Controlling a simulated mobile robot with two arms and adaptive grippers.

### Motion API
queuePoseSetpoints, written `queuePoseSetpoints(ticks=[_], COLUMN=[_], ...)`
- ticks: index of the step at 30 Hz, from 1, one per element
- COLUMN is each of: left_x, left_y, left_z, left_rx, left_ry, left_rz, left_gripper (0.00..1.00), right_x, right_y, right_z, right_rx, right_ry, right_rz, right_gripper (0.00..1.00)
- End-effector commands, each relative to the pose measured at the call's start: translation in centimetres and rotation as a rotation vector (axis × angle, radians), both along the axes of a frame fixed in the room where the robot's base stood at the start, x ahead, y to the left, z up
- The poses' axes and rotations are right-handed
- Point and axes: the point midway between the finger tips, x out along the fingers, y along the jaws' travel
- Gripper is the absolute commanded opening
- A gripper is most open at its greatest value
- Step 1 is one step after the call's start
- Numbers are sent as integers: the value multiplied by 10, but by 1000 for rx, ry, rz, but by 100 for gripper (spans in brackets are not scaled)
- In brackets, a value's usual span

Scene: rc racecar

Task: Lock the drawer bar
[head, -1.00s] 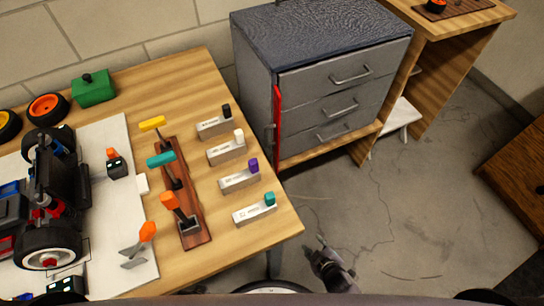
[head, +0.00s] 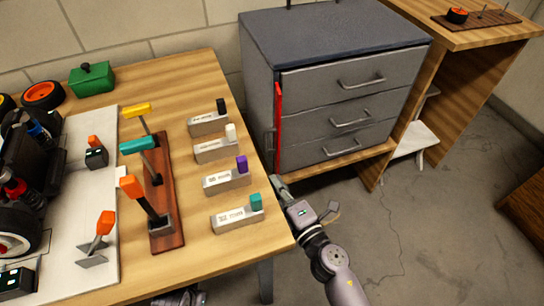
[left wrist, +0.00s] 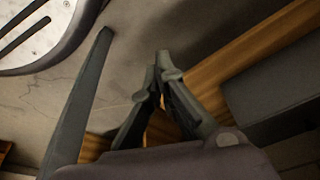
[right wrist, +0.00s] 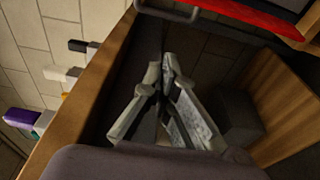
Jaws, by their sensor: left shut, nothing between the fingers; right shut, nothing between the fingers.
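The grey drawer cabinet (head: 345,75) stands beyond the table's right edge, with several closed drawers. A red vertical drawer bar (head: 278,125) runs along the left edge of its front; it also shows at the top of the right wrist view (right wrist: 255,15). A dark handle (right wrist: 168,12) is close to it there. My right gripper (head: 279,184) is shut and empty, below the bar's lower end beside the table edge. Its fingertips (right wrist: 166,62) appear apart from the bar. My left gripper (left wrist: 160,62) is shut and empty over the floor and wood in the left wrist view.
A wooden desk (head: 480,40) is at right. Floor (head: 430,220) is clear.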

Motion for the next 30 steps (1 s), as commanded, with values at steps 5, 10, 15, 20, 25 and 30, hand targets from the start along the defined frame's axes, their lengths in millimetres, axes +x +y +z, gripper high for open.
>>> queuePoseSetpoints(ticks=[5,10,15,20,25,30], left_x=[-1,-3,-3,2,-1,-1], left_y=[0,1,1,-1,0,0], left_z=[-3,-10,-12,1,-3,-1], left_rx=[0,1,1,-2,-1,0], left_ry=[1,6,5,-8,1,4], left_rz=[-1,-1,-2,0,0,0], left_gripper=[0,0,0,0,0,0], right_x=[11,39,72,92,94,95], right_y=[5,20,37,36,14,6], right_z=[1,1,1,-2,-1,-1], right_rx=[1,2,2,-2,-1,1], right_ry=[0,-2,-1,2,0,2], right_rz=[-1,-1,-1,-4,-1,-1], right_gripper=[0,0,0,0,0,0])
